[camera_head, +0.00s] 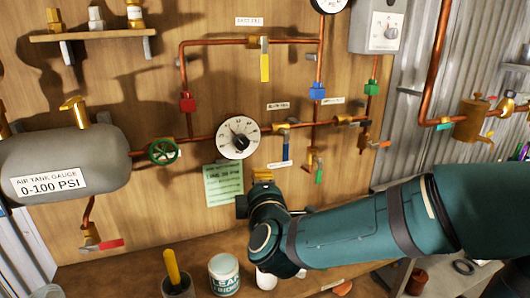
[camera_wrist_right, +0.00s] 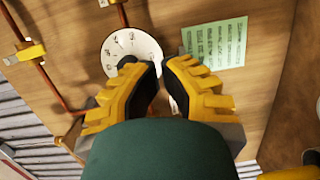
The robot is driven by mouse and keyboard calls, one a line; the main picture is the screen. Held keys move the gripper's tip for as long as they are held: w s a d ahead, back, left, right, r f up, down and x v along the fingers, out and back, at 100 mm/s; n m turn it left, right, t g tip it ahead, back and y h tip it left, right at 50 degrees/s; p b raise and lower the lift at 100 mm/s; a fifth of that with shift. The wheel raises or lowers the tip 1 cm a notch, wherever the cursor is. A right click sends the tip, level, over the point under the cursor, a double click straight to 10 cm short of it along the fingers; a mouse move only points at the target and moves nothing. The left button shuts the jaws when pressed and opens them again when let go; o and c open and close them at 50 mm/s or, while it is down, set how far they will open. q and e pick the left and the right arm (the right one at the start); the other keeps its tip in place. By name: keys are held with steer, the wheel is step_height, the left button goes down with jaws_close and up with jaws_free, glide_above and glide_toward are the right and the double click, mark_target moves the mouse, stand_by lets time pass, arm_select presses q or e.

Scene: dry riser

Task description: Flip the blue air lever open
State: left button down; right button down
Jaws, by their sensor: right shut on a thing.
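The blue air lever (camera_head: 287,148) hangs down from a brass valve on the copper pipe, to the right of the round white gauge (camera_head: 238,137). A small pale label sits just below it. My right gripper (camera_head: 262,175) is in front of the board, below and left of the lever, with a gap between them in the picture. In the right wrist view, its yellow fingers (camera_wrist_right: 161,68) close towards each other in front of the gauge (camera_wrist_right: 130,50). What they grip is hidden; I cannot make out the lever there. My left gripper is out of view.
A green handwheel (camera_head: 163,152) and an air tank (camera_head: 62,165) are to the left. A yellow lever (camera_head: 264,62) and a green lever (camera_head: 319,172) are nearby. A green note (camera_head: 223,183) hangs below the gauge. A white can (camera_head: 224,275) stands below.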

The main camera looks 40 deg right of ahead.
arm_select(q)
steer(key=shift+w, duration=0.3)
arm_select(e)
steer(key=shift+s+d+r+h, duration=0.2)
steer(key=shift+d+r+h, duration=0.25)
steer(key=shift+r, duration=0.15)
